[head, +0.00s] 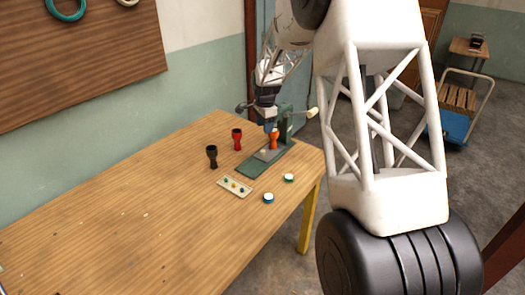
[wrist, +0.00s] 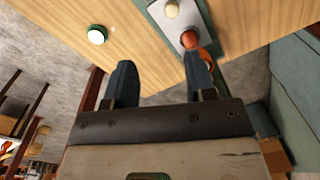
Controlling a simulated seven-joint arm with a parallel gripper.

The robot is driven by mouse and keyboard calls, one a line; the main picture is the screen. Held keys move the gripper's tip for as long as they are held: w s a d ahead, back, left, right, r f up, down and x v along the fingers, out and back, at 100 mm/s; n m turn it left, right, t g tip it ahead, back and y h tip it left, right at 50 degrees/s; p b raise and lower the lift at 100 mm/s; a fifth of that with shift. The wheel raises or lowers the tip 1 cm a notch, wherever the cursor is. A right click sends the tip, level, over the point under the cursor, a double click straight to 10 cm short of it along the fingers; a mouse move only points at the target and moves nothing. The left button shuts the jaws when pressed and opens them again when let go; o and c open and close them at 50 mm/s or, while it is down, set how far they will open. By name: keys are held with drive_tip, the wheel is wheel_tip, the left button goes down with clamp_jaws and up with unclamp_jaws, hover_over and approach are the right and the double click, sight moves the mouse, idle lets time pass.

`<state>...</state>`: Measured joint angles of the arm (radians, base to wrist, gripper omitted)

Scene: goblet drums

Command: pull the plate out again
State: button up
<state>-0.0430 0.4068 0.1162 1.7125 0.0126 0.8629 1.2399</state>
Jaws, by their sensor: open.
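The grey plate (head: 275,153) lies on the dark green base of a bench press (head: 285,125) at the table's far right corner. A pale knob (head: 263,152) stands at its near end, and an orange goblet drum (head: 274,138) stands upright on it. In the wrist view the plate (wrist: 195,17), knob (wrist: 172,9) and orange drum (wrist: 201,46) show at the top. My gripper (wrist: 160,80) is open with nothing between its fingers. In the head view my gripper (head: 268,122) is above the plate, apart from the knob, and partly hides the press.
A red goblet (head: 237,139) and a black goblet (head: 212,156) stand left of the press.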

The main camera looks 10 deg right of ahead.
sight(263, 151)
drive_tip(key=shift+w+a+f+m, duration=0.15)
drive_tip(key=shift+w+f+m, duration=0.15)
drive_tip(key=shift+w+f, duration=0.8)
drive_tip(key=shift+w+f, duration=0.15)
drive_tip(key=shift+f, duration=5.85)
clamp_jaws()
